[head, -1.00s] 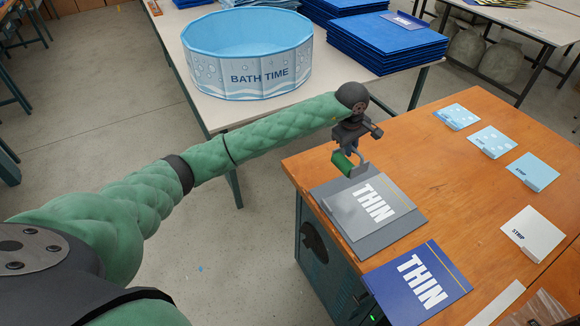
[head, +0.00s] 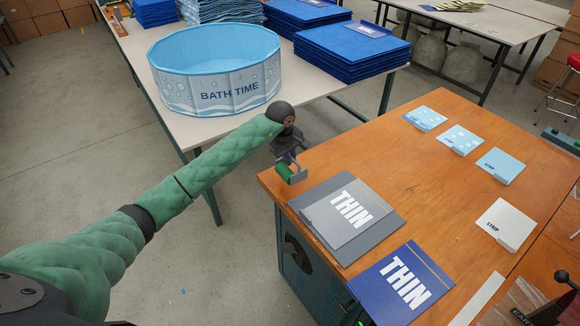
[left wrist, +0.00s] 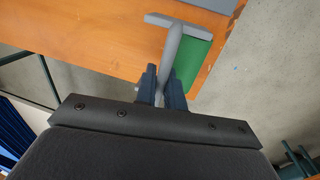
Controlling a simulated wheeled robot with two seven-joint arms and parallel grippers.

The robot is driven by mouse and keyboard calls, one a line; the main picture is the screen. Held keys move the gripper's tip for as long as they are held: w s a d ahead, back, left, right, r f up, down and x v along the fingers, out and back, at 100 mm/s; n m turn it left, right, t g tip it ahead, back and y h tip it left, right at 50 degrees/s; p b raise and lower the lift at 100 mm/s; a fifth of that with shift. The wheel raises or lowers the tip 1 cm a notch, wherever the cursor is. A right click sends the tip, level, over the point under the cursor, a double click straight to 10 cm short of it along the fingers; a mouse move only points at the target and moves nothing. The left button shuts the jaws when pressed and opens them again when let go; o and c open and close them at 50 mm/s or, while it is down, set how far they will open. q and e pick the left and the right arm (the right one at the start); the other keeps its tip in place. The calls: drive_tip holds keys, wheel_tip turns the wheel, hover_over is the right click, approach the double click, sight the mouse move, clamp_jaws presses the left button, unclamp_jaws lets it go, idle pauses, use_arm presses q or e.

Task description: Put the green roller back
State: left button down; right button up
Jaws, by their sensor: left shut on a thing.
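My left gripper (head: 289,158) is shut on the handle of the green roller (head: 284,172) and holds it near the wooden table's far-left corner. The roller has a green cylinder and a grey frame. In the left wrist view, the two dark fingers (left wrist: 162,88) close around the grey handle, and the green cylinder (left wrist: 196,67) lies beyond them, across the table edge with floor beside it. I cannot tell whether the roller touches the table. My right gripper is not clearly seen.
Grey boards marked THIN (head: 349,215) lie just right of the roller, with a blue THIN board (head: 402,285) nearer. Strip samples (head: 505,224) line the right. The blue BATH TIME pool (head: 215,72) stands on a white table behind. The table's middle is free.

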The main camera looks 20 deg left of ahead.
use_arm(q)
drive_tip(key=shift+f, duration=0.6)
wheel_tip(320, 180, down, 2)
drive_tip(key=shift+f, duration=0.4)
drive_tip(key=shift+a, duration=0.1)
drive_tip(key=shift+f+b, duration=0.1)
drive_tip(key=shift+b, duration=0.2)
drive_tip(key=c, duration=1.5)
unclamp_jaws()
use_arm(e)
drive_tip(key=shift+w+a+r, duration=0.2)
drive_tip(key=shift+a+r, duration=0.1)
drive_tip(key=shift+r, duration=0.4)
drive_tip(key=shift+r, duration=0.1)
